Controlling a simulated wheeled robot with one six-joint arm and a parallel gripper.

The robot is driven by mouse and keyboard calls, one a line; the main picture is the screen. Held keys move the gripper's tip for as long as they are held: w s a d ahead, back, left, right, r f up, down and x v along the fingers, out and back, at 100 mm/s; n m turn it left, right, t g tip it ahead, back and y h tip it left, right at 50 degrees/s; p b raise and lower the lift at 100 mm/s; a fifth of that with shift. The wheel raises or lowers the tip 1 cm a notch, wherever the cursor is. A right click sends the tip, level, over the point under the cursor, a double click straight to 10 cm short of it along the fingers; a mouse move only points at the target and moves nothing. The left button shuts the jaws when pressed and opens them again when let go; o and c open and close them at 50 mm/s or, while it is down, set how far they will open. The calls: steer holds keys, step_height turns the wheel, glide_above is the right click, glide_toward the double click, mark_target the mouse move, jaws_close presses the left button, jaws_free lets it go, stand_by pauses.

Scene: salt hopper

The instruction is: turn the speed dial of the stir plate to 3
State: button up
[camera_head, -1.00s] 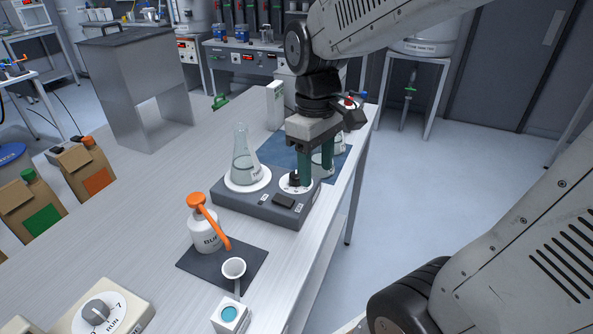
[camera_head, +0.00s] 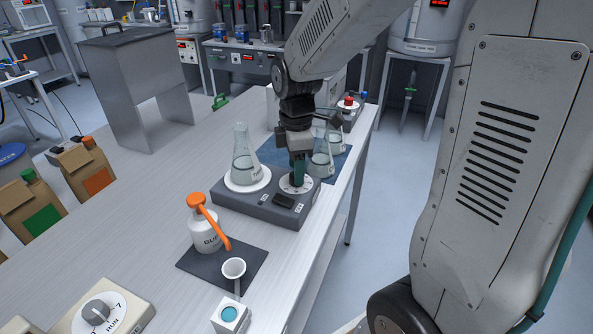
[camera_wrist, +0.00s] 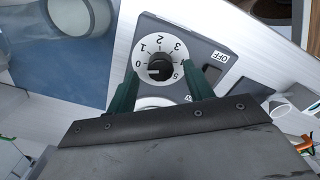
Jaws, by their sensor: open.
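The stir plate (camera_head: 255,207) is a dark grey box on the bench, with a conical flask (camera_head: 243,157) on its round white top. Its speed dial (camera_head: 303,190) is a white disc at the right end. A pale mark on the knob appears to point left, near 0. My gripper (camera_wrist: 164,78) is open, with one green finger on each side of the knob and no visible contact. In the head view my gripper (camera_head: 298,172) is above the dial.
A dark switch (camera_head: 284,201) marked OFF is beside the dial. Glassware (camera_head: 321,165) stands close behind on a blue mat. Another knobbed unit (camera_head: 140,309) is at lower left.

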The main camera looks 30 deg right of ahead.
steer(key=shift+f, duration=0.85)
steer(key=c, duration=1)
